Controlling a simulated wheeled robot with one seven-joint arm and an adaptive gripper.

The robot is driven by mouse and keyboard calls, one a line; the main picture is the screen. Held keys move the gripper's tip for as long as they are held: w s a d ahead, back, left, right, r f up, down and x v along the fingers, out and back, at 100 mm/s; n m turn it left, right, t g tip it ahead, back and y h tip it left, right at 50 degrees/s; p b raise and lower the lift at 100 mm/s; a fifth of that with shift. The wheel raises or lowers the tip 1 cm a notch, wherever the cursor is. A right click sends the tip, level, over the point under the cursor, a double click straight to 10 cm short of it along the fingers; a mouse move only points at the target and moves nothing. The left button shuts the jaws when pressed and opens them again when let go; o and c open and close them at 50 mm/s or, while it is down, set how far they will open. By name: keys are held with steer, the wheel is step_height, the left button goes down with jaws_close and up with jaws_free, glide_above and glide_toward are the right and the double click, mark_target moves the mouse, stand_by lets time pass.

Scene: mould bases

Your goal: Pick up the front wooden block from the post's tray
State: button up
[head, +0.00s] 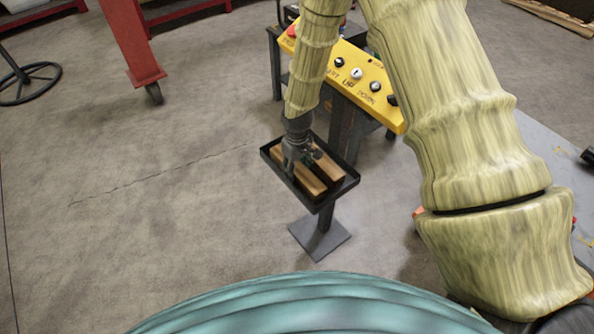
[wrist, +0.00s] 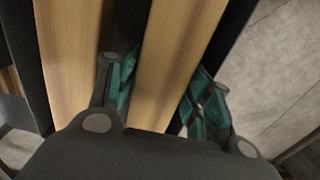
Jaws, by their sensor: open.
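The post's tray (head: 338,196) is a dark shallow tray on a short post and holds two long wooden blocks side by side. The front wooden block (head: 309,184) lies nearer the tray's lower-left edge. The other block (head: 330,169) lies to its right. My gripper (head: 300,156) is low over the tray, pointing down at the blocks' far part. In the wrist view, my gripper (wrist: 162,80) is open, with its green-padded fingers on either side of one block (wrist: 181,40), which looks like the front one. The other block (wrist: 82,45) is outside the left finger. Contact cannot be told.
A yellow control panel (head: 369,87) with knobs stands just behind the tray. The post has a square foot plate (head: 320,238) on the floor. A red wheeled frame (head: 131,40) stands at the back left. The floor left of the tray is clear.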

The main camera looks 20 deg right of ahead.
steer(key=shift+f, duration=0.4)
steer(key=c, duration=0.8)
steer(key=shift+c, duration=0.4)
steer(key=shift+r, duration=0.15)
